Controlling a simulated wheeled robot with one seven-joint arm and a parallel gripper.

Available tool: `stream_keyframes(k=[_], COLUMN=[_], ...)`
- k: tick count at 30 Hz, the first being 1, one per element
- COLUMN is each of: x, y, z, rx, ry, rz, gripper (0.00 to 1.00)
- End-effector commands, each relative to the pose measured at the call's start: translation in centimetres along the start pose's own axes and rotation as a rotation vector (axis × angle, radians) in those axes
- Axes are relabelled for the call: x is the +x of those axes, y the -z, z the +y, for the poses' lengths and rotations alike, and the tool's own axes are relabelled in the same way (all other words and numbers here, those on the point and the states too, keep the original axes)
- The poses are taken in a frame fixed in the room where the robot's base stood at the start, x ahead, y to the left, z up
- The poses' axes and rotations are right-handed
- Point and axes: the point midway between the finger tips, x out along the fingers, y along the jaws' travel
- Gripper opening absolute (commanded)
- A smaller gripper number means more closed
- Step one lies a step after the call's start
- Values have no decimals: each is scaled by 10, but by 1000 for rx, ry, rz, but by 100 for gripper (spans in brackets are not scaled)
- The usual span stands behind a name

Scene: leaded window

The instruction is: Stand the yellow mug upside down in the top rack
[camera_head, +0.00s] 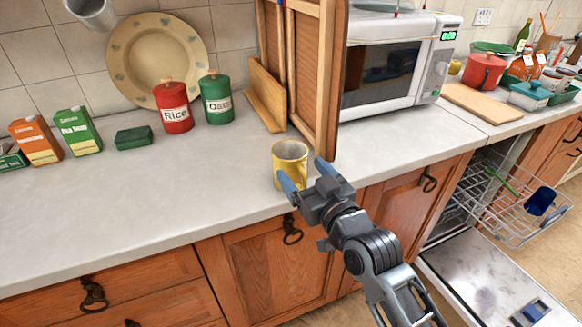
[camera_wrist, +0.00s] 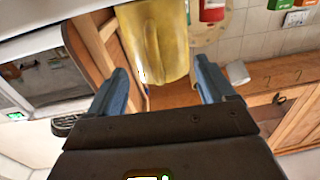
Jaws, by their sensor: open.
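The yellow mug (camera_head: 290,164) stands upright on the grey counter near its front edge, its open mouth facing up. My gripper (camera_head: 306,172) is open at the mug, with one blue finger on the near left side and the other at the right. In the wrist view the mug (camera_wrist: 155,40) shows beyond and between the two spread fingertips of my gripper (camera_wrist: 161,75); I cannot tell whether they touch it. The pulled-out dishwasher rack (camera_head: 515,205) is at the right, holding a dark blue cup (camera_head: 540,201) and a green utensil (camera_head: 498,177).
The dishwasher door (camera_head: 490,285) lies open below the rack. A wooden cabinet door (camera_head: 331,75) stands open just behind the mug, beside the microwave (camera_head: 390,65). Red (camera_head: 173,107) and green (camera_head: 216,98) canisters stand behind left.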

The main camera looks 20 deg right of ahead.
Motion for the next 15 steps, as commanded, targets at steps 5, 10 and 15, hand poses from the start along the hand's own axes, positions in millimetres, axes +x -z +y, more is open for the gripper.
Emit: stream_keyframes(k=[5, 10, 15], x=[11, 11, 11], y=[0, -1, -1], z=[0, 0, 0], rx=[1, -1, -1], ry=[1, 0, 0], rz=[0, -1, 0], gripper=[82, 82, 69])
